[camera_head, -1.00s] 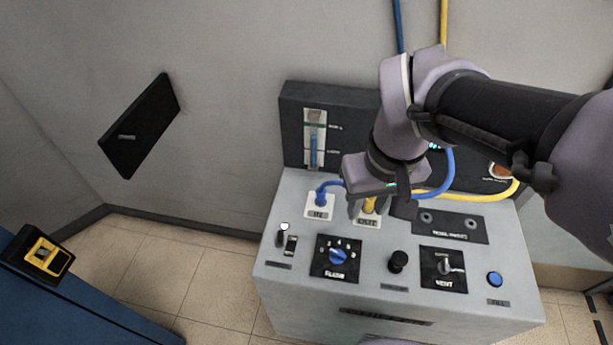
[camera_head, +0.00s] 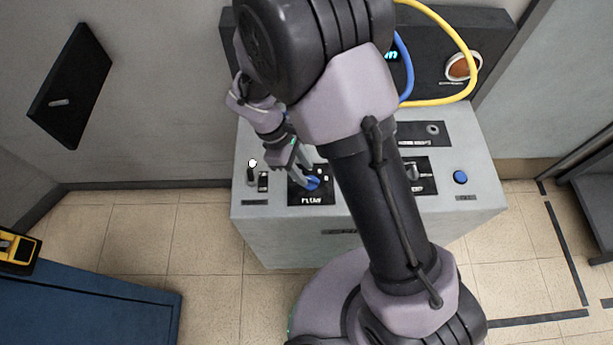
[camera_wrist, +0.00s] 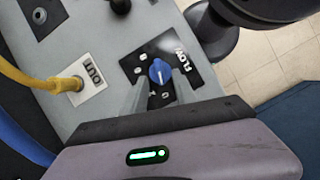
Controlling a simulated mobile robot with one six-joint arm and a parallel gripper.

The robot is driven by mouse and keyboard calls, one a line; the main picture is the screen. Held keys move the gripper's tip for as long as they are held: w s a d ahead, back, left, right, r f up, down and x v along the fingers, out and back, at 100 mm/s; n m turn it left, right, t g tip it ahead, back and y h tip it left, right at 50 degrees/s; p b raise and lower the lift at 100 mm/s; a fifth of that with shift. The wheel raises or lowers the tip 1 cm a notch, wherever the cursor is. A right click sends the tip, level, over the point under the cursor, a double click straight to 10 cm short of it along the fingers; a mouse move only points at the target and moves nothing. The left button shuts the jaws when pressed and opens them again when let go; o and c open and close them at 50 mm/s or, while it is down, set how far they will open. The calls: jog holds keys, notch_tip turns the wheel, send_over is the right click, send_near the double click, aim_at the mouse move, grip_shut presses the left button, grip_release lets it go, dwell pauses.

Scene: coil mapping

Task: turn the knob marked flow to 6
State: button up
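The flow knob (camera_head: 313,183) is a blue dial on a black plate marked FLOW (camera_head: 312,198), on the grey console's sloping top. In the wrist view the blue knob (camera_wrist: 160,71) carries a pale pointer line; white numerals are partly visible around it, too small to read, so its setting cannot be told. My gripper (camera_head: 304,172) is down at the flow plate, close to the knob. In the wrist view my gripper (camera_wrist: 160,88) has its two fingers apart, with the knob between and just beyond the tips. Contact with the knob cannot be told.
A white-tipped toggle (camera_head: 252,170) stands left of the plate. My arm covers the console's middle. The VENT plate (camera_head: 420,177) and a blue button (camera_head: 460,177) lie to the right. A yellow hose (camera_wrist: 25,82) enters the OUT port beside my gripper.

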aim_at(311, 181)
jog(key=x, duration=0.2)
jog(key=shift+d+f, duration=0.1)
jog(key=shift+f, duration=0.25)
grip_shut()
